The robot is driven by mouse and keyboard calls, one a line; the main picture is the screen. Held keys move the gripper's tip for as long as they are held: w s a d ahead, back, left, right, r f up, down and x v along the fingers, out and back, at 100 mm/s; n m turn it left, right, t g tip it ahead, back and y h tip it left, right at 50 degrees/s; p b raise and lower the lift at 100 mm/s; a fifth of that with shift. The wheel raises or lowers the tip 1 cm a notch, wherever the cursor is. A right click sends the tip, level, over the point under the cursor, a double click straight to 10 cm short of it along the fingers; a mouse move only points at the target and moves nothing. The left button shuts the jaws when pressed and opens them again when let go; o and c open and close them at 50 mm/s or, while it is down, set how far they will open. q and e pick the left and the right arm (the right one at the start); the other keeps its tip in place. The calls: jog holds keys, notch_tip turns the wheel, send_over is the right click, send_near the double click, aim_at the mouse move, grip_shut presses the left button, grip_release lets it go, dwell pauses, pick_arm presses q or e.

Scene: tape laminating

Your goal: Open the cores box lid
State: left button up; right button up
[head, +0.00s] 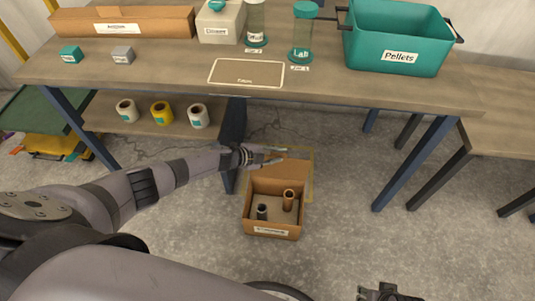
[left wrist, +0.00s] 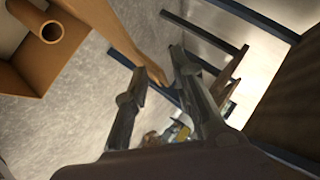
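The cores box (head: 272,231) is a brown carton on the floor below the table. Its top is open, and a dark core (head: 262,212) and a brown core (head: 289,200) show inside. The brown lid (head: 279,173) stands up at the box's back side. My left gripper (head: 280,155) is at the lid's upper edge, with its fingers apart. In the left wrist view, the lid's brown strip (left wrist: 108,28) runs toward the open fingers; contact cannot be told. The box (left wrist: 18,75) is at upper left there. My right gripper (head: 389,293) is at the bottom edge, partly cut off.
The table (head: 170,70) carries a teal pellets bin (head: 395,40), jars and small boxes. Its lower shelf (head: 145,118) holds several rolls. A dark table leg (head: 232,140) stands just left of the box. The floor to the box's right is clear.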

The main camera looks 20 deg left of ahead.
pick_arm(q)
jog(key=v, duration=1.1)
jog(key=shift+s+a+r, duration=0.2)
jog(key=shift+s+r, duration=0.05)
jog(key=shift+s, duration=0.05)
